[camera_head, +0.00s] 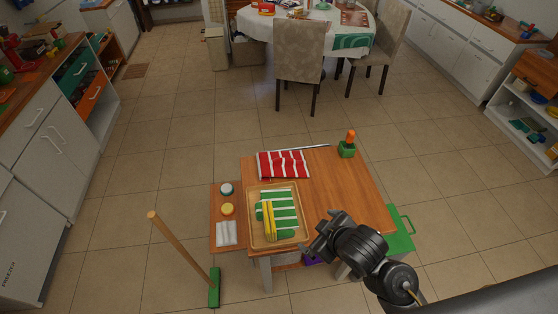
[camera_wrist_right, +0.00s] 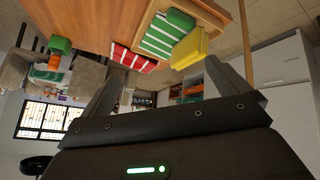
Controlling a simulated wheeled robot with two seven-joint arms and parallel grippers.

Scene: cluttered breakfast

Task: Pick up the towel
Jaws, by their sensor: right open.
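A red-and-white striped towel (camera_head: 283,164) lies folded flat near the far left edge of the wooden table; it also shows in the right wrist view (camera_wrist_right: 131,57). A green-and-white striped cloth (camera_head: 284,198) lies in a wooden tray (camera_head: 253,241) closer to me, with a yellow object (camera_head: 269,219) on its left part. The cloth also shows in the wrist view (camera_wrist_right: 165,35). My right gripper (camera_head: 314,234) is open and empty, just right of the tray and apart from both cloths. My left gripper is out of view.
A green block with an orange top (camera_head: 347,148) stands at the table's far right corner. A broom (camera_head: 182,247) stands left. The table's middle (camera_head: 335,185) is clear.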

